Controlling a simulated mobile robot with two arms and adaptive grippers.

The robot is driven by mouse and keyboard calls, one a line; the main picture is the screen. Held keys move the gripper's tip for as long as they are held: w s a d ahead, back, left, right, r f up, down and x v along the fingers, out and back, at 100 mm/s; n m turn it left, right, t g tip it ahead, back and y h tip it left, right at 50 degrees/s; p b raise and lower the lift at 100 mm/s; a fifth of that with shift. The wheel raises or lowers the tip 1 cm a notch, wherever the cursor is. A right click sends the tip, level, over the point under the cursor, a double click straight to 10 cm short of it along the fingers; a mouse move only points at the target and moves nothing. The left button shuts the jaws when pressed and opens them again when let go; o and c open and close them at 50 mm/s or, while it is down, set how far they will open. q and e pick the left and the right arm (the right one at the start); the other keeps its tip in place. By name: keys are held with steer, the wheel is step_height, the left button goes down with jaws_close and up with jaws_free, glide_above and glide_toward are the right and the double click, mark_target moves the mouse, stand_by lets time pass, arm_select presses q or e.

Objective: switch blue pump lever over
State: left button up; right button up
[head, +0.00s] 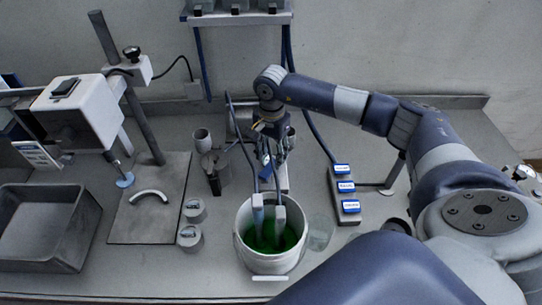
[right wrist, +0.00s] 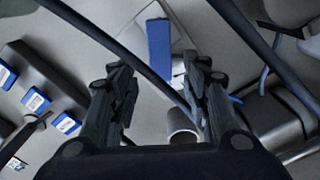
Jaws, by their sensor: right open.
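A flat blue bar (right wrist: 159,50), which looks like the blue pump lever, stands out against a pale plate in the right wrist view. My right gripper (right wrist: 161,78) is open, with one finger on each side of the view and the bar beyond and between the fingertips. No contact shows. In the head view my right gripper (head: 275,145) points down behind the white bucket, over the pump area. It hides most of the pump there, and the lever's exact position is hard to tell. My left gripper is not in view.
A white bucket (head: 243,252) of green liquid stands in front, with hoses running into it. A switch box with blue labels (head: 338,192) is to its right. Small jars (head: 190,237) and a stirrer stand are left. Dark hoses cross near my right gripper.

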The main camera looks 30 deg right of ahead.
mark_target(271, 165)
step_height(271, 165, down, 3)
steer(key=shift+f+p, duration=0.1)
steer(key=shift+p, duration=0.25)
steer(key=shift+f, duration=0.15)
jaws_close()
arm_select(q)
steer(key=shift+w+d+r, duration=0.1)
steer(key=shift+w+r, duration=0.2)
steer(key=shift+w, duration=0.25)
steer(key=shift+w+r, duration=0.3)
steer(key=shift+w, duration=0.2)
